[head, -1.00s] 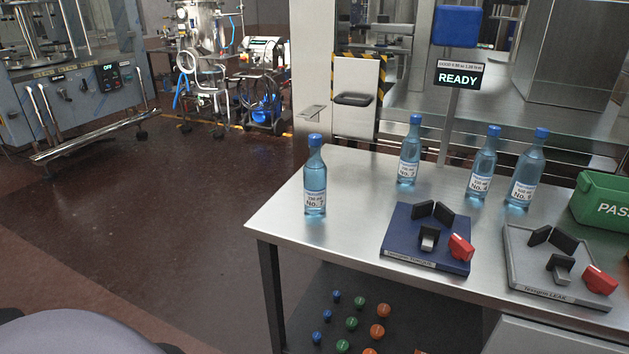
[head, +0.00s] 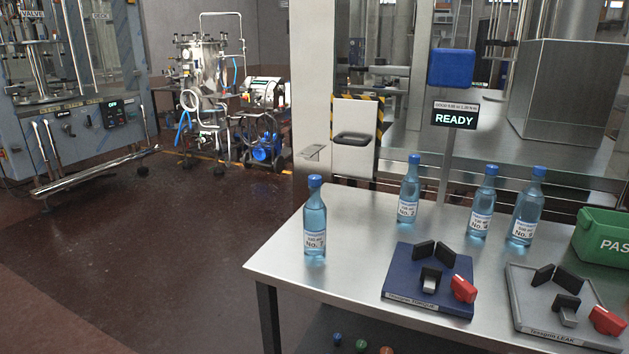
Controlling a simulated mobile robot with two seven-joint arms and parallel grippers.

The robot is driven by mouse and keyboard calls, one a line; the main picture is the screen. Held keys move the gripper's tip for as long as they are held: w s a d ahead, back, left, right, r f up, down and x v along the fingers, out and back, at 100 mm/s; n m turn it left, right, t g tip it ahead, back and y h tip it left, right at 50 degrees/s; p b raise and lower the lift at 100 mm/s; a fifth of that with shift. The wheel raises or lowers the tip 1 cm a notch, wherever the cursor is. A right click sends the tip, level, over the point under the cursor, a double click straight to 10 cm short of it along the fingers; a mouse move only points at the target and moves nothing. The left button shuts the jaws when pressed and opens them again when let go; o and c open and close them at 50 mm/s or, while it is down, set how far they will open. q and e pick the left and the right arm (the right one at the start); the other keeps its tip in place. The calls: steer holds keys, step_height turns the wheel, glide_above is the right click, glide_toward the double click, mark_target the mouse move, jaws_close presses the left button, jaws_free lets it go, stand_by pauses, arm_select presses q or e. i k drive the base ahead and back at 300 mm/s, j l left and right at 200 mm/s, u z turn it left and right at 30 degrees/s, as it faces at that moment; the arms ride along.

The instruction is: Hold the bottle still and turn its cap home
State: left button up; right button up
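Several clear blue bottles with blue caps stand upright on the steel table (head: 330,225). One bottle (head: 315,222) stands alone near the table's left edge. Another bottle (head: 409,190) stands farther back, and two more, one bottle (head: 482,207) and one bottle (head: 526,210), stand side by side to its right. Each shows a blue cap on top, such as the left bottle's cap (head: 315,181); how tight the caps are cannot be told. Neither of my grippers is in view.
A blue fixture (head: 412,292) and a grey fixture (head: 525,318), with black jaws and red handles, sit at the table's front. A green bin (head: 605,238) stands at right. A sign (head: 455,117) reads READY. Loose caps (head: 361,345) lie on the lower shelf.

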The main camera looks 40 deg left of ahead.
mark_target(314, 180)
steer(key=i+j+z, duration=0.25)
steer(key=j, duration=0.95)
steer(key=j+z, duration=0.25)
steer(key=j, duration=0.9)
steer(key=k, duration=0.05)
